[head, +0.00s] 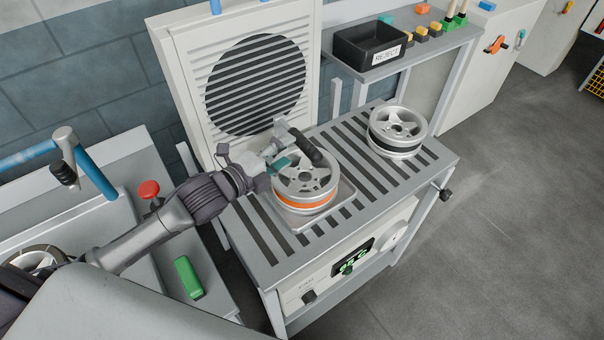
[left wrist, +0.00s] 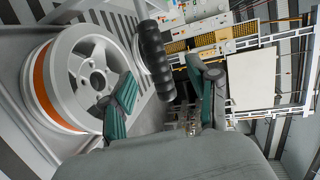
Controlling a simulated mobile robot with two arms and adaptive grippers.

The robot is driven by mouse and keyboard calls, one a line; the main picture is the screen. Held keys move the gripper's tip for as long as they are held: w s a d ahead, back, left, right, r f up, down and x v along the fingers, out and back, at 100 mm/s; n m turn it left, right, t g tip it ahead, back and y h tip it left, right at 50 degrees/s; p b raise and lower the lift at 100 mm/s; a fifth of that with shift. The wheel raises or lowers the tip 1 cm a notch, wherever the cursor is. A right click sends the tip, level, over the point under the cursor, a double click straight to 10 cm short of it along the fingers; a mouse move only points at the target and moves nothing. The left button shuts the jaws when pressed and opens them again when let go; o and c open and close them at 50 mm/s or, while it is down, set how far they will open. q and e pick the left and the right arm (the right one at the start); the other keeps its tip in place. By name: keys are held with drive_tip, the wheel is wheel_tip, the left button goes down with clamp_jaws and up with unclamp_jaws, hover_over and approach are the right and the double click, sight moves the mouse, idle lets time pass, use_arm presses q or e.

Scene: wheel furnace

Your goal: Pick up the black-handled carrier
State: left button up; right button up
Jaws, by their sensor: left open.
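The black-handled carrier shows its black grip (head: 306,148) in the head view, above a wheel with an orange band (head: 304,203). Its flat metal tray (head: 298,223) lies under that wheel on the slatted table. My left gripper (head: 280,153) comes in from the left beside the grip, over the wheel. In the left wrist view the black handle (left wrist: 156,60) stands ahead, between the lines of the two teal-padded fingers (left wrist: 165,100). The fingers are open and apart from it. The orange-banded wheel (left wrist: 97,74) is at the left there. My right gripper is not in view.
A second wheel with a dark band (head: 397,130) stands on the slatted table (head: 350,170), to the right. A louvred panel (head: 255,85) rises behind. A black reject bin (head: 369,47) is on the back shelf. A green block (head: 188,278) and red button (head: 149,189) are left.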

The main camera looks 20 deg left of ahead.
sight(297, 142)
use_arm(q)
drive_tip(key=shift+w+d+f, duration=0.15)
drive_tip(key=shift+w+d, duration=0.05)
drive_tip(key=shift+w, duration=0.45)
drive_tip(key=shift+w+f, duration=0.1)
drive_tip(key=shift+w, duration=0.15)
drive_tip(key=p+x, duration=0.2)
drive_tip(key=x, duration=0.2)
drive_tip(key=shift+w+d+f, duration=0.15)
drive_tip(key=shift+w+f, duration=0.05)
drive_tip(key=shift+w, duration=0.1)
drive_tip(key=shift+w+f, duration=0.15)
drive_tip(key=shift+w, duration=0.05)
drive_tip(key=shift+s, duration=0.15)
drive_tip(key=c, duration=0.4)
clamp_jaws()
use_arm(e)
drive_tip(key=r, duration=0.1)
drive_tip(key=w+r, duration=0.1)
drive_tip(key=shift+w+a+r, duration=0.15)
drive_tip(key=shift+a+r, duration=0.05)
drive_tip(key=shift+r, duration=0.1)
use_arm(q)
drive_tip(key=shift+r, duration=0.25)
